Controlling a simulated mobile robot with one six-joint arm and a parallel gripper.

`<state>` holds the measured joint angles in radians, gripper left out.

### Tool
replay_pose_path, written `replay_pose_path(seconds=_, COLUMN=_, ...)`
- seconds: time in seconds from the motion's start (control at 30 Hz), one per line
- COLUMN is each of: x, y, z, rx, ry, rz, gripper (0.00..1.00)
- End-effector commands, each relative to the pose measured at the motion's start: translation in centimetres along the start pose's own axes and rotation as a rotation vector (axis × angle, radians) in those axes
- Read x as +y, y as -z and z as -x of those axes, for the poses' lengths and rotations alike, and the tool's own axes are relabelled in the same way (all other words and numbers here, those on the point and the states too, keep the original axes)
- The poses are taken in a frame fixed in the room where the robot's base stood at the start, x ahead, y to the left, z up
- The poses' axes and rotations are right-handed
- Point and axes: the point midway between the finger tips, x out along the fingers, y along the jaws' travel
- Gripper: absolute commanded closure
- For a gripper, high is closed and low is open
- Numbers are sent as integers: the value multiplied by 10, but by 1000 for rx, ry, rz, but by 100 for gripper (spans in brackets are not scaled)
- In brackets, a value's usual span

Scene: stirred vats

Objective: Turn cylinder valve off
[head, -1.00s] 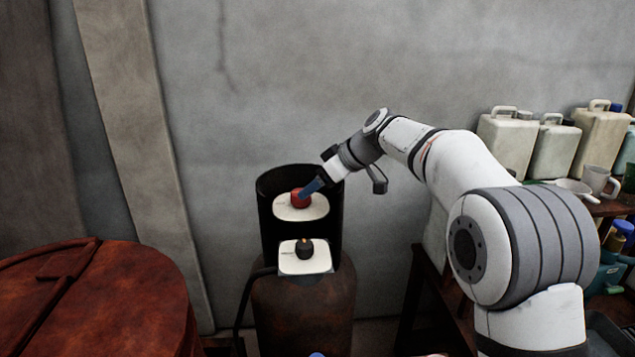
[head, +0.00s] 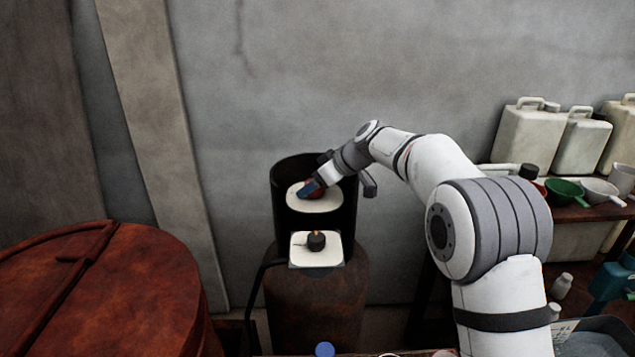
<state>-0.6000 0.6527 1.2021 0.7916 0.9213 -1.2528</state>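The gas cylinder (head: 316,305) is a rusty brown body standing against the wall, with a black open-fronted collar (head: 281,205) on top. Inside the collar, a red valve knob (head: 317,188) sits on a white plate (head: 314,204). A second, black knob (head: 316,240) sits on a lower white plate (head: 301,256) at the front. I cannot tell whether the fingers are closed on the knob.
A rusty red round vat lid (head: 110,285) is at the left. A shelf (head: 590,212) at the right holds pale jugs (head: 527,135), a green bowl (head: 566,191) and cups. A black hose (head: 255,295) runs down the cylinder's left side.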

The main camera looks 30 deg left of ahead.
Motion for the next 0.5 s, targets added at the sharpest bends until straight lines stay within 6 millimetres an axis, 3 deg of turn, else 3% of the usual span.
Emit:
replay_pose_path(seconds=0.13, x=0, y=0, z=0, rx=0, ry=-1, rz=0, gripper=32)
replay_pose_path(seconds=0.5, x=1, y=-1, z=1, rx=0, ry=-1, rz=-1, gripper=62)
